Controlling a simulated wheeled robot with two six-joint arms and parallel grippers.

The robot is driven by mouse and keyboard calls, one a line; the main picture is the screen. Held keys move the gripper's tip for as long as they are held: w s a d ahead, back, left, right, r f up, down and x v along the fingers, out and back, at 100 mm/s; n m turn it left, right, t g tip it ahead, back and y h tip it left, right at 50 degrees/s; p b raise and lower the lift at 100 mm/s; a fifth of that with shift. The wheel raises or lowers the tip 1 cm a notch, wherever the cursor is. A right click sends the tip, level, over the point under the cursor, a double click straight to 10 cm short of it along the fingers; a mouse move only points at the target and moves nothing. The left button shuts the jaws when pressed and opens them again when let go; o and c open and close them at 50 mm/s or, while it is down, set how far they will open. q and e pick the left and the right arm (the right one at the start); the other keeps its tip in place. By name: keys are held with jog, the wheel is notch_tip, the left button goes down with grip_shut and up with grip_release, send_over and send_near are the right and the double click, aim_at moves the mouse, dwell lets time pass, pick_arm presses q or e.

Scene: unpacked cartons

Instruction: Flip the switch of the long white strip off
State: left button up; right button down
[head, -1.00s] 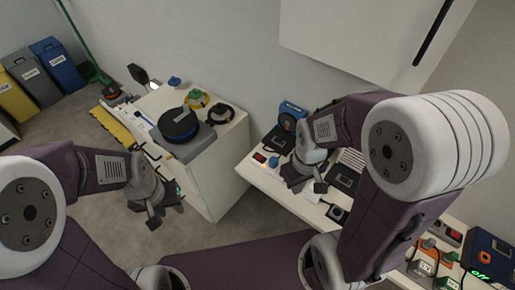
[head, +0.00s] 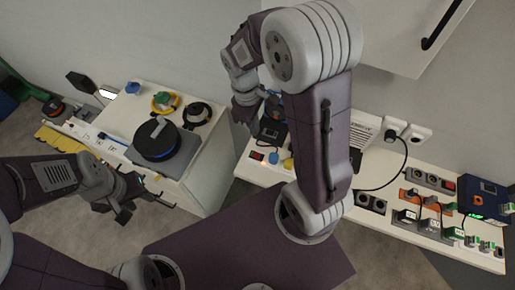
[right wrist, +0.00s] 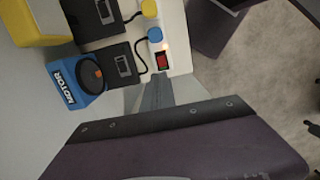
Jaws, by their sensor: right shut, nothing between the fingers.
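A white power strip (right wrist: 155,35) shows in the right wrist view with a yellow plug, a blue plug and a red rocker switch (right wrist: 162,61) at its end. A warm glow lies beside the switch. In the head view the red switch (head: 256,156) sits at the counter's left end; my right arm hides what lies further right. My right gripper (head: 247,127) is shut and empty, above and behind that end. In the right wrist view its grey fingers (right wrist: 155,95) are just below the switch, apparently apart from it. My left gripper (head: 143,208) is open and empty, above the floor.
A blue box marked MOTOR (right wrist: 75,82) and dark adapters (right wrist: 108,55) lie close beside the strip. Another strip with a red switch (head: 449,185), plugs and a blue box (head: 484,197) stand right. A white cabinet (head: 205,165) carries a black reel (head: 157,140).

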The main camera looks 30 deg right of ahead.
aim_at(258, 154)
jog(key=f, duration=0.4)
jog(key=f+b, duration=0.1)
jog(key=f, duration=0.8)
jog(key=shift+s+d+f+b, duration=0.25)
jog(key=shift+d+f+b, duration=0.1)
jog(key=shift+f, duration=0.05)
jog(key=shift+s+f, duration=0.1)
jog(key=shift+f, duration=0.05)
pick_arm(q)
jog(key=shift+w+a+f, duration=0.1)
jog(key=shift+w+f, duration=0.1)
jog(key=shift+f, duration=0.35)
jog(key=shift+w+a+f, duration=0.1)
jog(key=shift+w+f, duration=0.05)
jog(key=shift+f, duration=0.35)
